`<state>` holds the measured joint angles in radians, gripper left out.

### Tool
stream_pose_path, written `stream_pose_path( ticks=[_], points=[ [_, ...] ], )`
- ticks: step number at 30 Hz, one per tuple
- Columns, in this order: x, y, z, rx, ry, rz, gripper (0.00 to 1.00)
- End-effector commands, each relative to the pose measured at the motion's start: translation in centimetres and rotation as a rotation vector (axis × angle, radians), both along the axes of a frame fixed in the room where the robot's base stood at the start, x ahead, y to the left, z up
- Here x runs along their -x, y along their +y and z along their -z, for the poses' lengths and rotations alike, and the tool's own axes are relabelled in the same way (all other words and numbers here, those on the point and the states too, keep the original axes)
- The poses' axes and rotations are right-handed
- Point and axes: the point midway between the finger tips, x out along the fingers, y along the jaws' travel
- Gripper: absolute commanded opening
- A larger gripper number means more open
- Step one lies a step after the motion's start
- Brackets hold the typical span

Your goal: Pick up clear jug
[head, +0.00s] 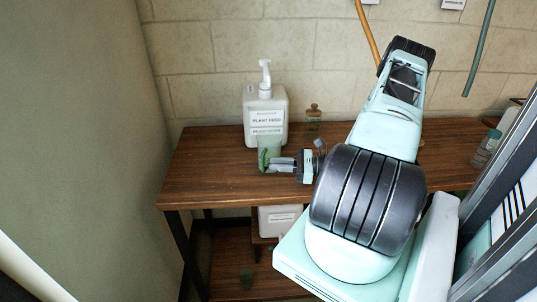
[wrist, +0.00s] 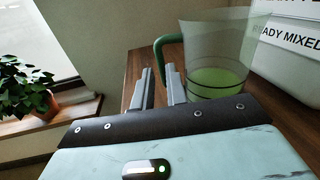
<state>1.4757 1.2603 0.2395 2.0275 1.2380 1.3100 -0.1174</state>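The clear jug (head: 270,143) stands upright on the wooden table, in front of a white pump bottle. In the wrist view the jug (wrist: 222,52) is see-through, holds green liquid low down and has a green handle (wrist: 158,50) on its left side. My gripper (head: 281,163) is at the handle side of the jug. In the wrist view my gripper (wrist: 158,76) has its two fingers apart, and the handle's lower end shows between or just beyond the tips. I cannot tell whether the fingers touch it. The handle's lowest part is hidden by the fingers.
The white pump bottle (head: 265,112) is close behind the jug. A small brown-lidded jar (head: 313,116) stands to its right. The wooden table (head: 200,180) is clear to the left. A potted plant (wrist: 24,92) sits on a windowsill.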

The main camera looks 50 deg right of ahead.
Motion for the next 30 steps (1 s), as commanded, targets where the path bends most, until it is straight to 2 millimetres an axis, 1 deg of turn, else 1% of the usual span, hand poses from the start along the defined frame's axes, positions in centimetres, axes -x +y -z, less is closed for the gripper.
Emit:
stream_pose_path(
  ticks=[9,12,19,20,21,30],
  points=[
    [-3.8,2.0,-0.2,0.000,-0.002,-0.003,0.14],
    [-4.4,2.3,-0.1,0.000,-0.001,-0.001,0.14],
    [-4.5,2.4,0.1,0.002,-0.001,0.000,0.14],
    [-4.5,2.4,0.0,0.002,-0.001,0.000,0.12],
    [-4.5,2.4,0.0,0.002,-0.001,0.000,0.00],
    [-4.5,2.3,0.0,0.002,-0.002,0.000,0.00]
  ],
)
